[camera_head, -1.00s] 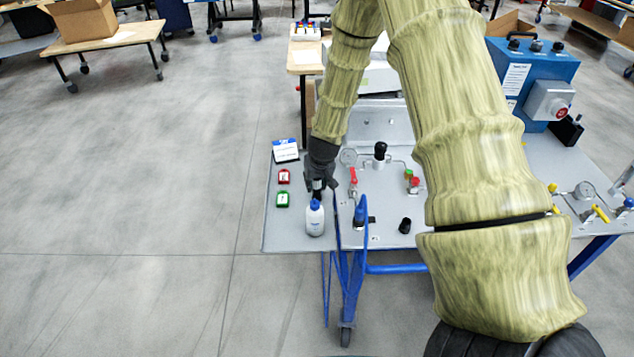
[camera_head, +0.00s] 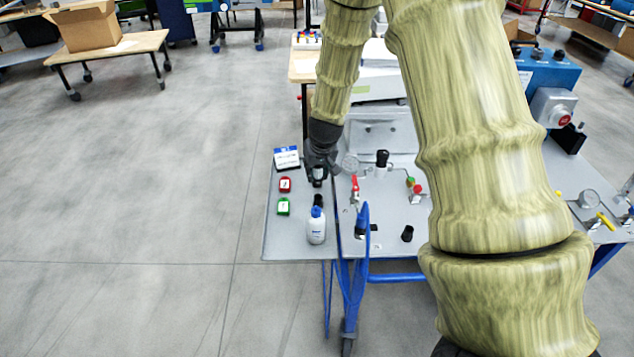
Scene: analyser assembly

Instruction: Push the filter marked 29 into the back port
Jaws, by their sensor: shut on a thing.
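My gripper (camera_head: 319,166) is shut on a small dark cylinder with a pale band (camera_head: 318,175), above the left part of the table. It looks like a filter, but no number can be read on it. Another small black cylinder (camera_head: 318,201) stands just below it in the picture, behind the white bottle. Black cylindrical parts also stand at the back (camera_head: 382,158) and front (camera_head: 407,233) of the grey panel. I cannot tell which spot is the back port. The arm hides part of the panel's right side.
A white bottle with a blue cap (camera_head: 316,226) stands near the table's front edge. Red (camera_head: 285,185) and green (camera_head: 283,207) tags and a blue-white box (camera_head: 286,158) lie left. A red-handled valve (camera_head: 355,189), gauge (camera_head: 350,165) and blue hose (camera_head: 363,218) are close on the right.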

